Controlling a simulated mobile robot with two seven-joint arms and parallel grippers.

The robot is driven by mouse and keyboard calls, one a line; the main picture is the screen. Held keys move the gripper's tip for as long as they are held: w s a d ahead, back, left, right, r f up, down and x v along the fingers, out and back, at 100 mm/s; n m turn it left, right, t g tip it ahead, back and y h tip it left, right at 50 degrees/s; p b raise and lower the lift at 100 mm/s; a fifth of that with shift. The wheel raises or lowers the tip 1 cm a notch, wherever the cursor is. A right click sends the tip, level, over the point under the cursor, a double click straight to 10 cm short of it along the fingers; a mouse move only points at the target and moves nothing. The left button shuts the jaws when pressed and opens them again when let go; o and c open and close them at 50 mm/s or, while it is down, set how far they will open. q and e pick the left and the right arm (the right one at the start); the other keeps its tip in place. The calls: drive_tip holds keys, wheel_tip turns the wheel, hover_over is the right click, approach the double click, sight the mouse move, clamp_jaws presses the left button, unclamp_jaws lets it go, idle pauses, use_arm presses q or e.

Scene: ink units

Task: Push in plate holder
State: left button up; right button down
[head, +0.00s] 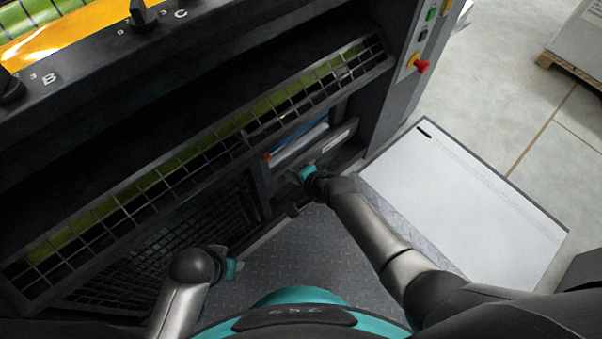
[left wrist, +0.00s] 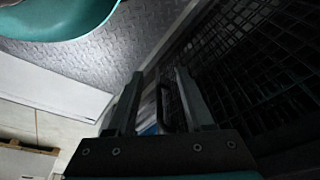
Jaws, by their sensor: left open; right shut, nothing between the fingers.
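What looks like the plate holder (head: 300,145), a pale tray-like part with a blue strip and a red end, sits in a low opening of the dark machine. My right gripper (head: 299,174) is shut and empty at the lower edge of this opening; whether it touches the holder I cannot tell. My left gripper (head: 230,266) is at the lower left, near the machine's mesh panel and apart from the holder. In the left wrist view my left gripper (left wrist: 158,92) is open, with a dark handle-like bar (left wrist: 162,108) seen beyond its fingers.
A long wire guard (head: 200,155) runs across the machine above the opening. A dark mesh panel (head: 170,245) is left of it. A red knob (head: 420,66) sticks out at the upper right. A white platform (head: 460,200) lies at the right. Tread-plate floor (head: 300,250) is clear between my arms.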

use_arm(q)
drive_tip(key=s+a+f+p, duration=0.2)
drive_tip(key=s+f+p, duration=0.1)
drive_tip(key=f, duration=0.3)
drive_tip(key=shift+s+f+g, duration=0.2)
drive_tip(key=shift+g, duration=0.1)
use_arm(e)
drive_tip(key=shift+v, duration=2.45)
